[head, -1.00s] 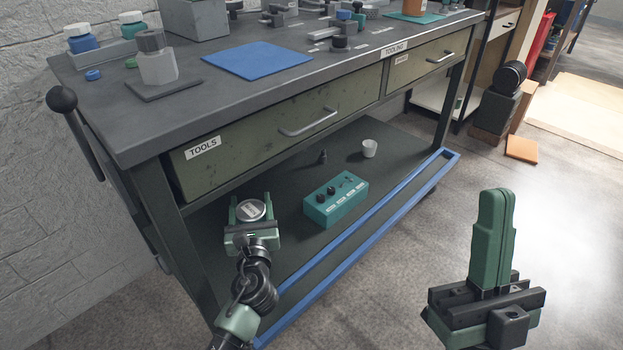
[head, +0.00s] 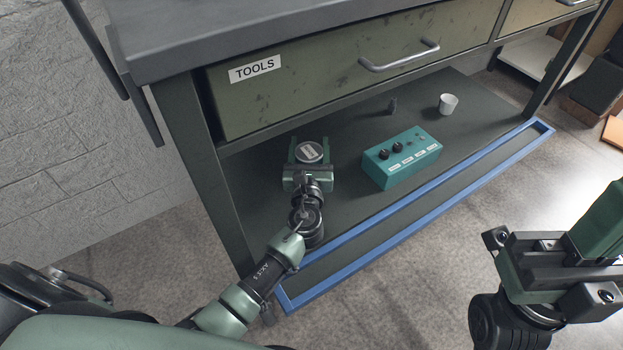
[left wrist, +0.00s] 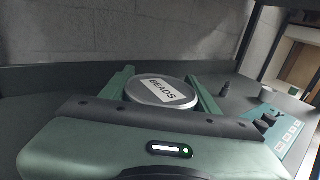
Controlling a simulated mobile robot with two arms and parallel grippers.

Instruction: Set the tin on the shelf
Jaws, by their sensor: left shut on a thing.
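The tin is round and grey with a pale lid label; it shows in the head view (head: 309,152) over the lower shelf (head: 345,140). In the left wrist view the tin (left wrist: 160,91) is upright and its label reads BEADS. My left gripper (head: 309,156) is shut on the tin, one green finger on each side. I cannot tell whether the tin's base touches the shelf; the gripper hides its near side. My right gripper (head: 603,222) is at the right edge of the head view, away from the shelf, its fingers together and partly cut off.
On the shelf, right of the tin, stand a teal control box (head: 402,160) with black knobs, a small dark peg (head: 392,106) and a white cup (head: 448,104). A blue-edged rail (head: 420,206) runs along the shelf front. The drawer (head: 350,70) and bench top overhang the shelf.

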